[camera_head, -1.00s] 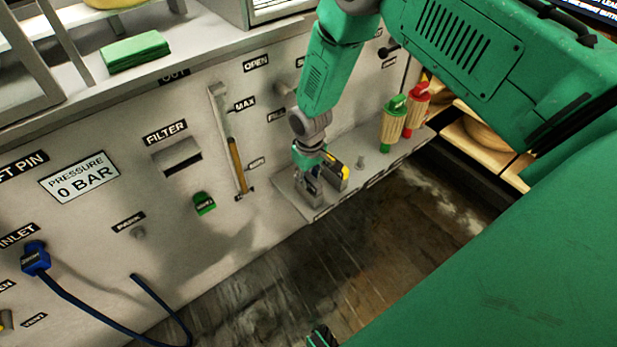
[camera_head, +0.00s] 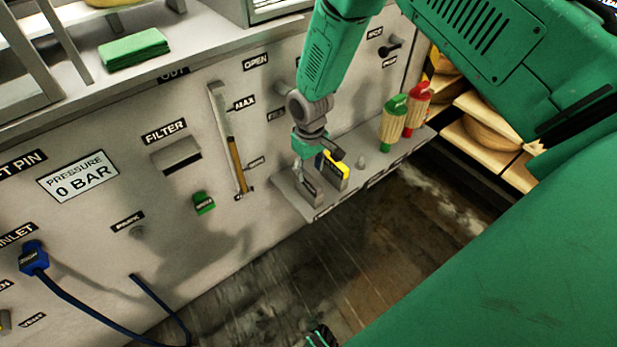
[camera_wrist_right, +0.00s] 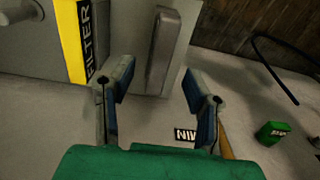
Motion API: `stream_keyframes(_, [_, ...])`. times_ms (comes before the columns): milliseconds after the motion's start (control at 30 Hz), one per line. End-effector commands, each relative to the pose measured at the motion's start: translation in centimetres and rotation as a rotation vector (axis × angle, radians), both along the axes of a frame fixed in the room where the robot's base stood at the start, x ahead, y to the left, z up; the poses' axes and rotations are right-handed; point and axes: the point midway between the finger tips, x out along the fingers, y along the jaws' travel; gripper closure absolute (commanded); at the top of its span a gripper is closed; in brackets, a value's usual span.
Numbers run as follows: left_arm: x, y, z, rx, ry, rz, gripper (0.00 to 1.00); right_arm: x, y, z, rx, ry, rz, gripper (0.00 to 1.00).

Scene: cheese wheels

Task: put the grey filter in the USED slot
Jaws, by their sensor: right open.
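The grey filter (camera_head: 311,188) is a slim grey block standing on the small shelf (camera_head: 292,199) at the panel's foot. In the right wrist view the grey filter (camera_wrist_right: 166,48) shows beyond and between the fingertips. My right gripper (camera_head: 318,164) is open and empty, just above the grey filter; its spread fingers also show in the right wrist view (camera_wrist_right: 158,82). A block with a yellow stripe lettered FILTER (camera_head: 334,172) stands right beside the grey filter. I cannot read a USED label; the shelf-edge lettering is too small. My left gripper is not identifiable.
The panel's FILTER opening (camera_head: 178,155) is left of the gauge tube (camera_head: 230,140). Red and green handled pieces (camera_head: 405,115) stand at the shelf's right end. A blue hose (camera_head: 100,312) hangs at lower left. The floor before the shelf is clear.

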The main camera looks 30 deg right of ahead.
Motion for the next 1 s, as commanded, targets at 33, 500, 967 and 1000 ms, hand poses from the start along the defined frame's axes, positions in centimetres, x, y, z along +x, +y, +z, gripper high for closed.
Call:
stream_keyframes(33, [0.0, 0.0, 0.0, 0.0, 0.0, 0.0, 1.0, 0.1, 0.0, 1.3, 0.0, -0.004, 0.0, 0.56])
stream_keyframes(500, [0.0, 0.0, 0.0, 0.0, 0.0, 0.0, 1.0, 0.0, -0.1, 7.4, 0.001, 0.0, 0.0, 0.56])
stream_keyframes(967, [0.3, 0.0, -0.1, 0.0, 0.002, 0.0, 1.0, 0.0, -0.1, 7.4, 0.001, 0.001, 0.0, 0.56])
stream_keyframes(1000, [0.3, 0.0, -0.1, 0.0, 0.002, 0.0, 1.0, 0.0, -0.1, 7.4, 0.001, 0.001, 0.0, 0.56])
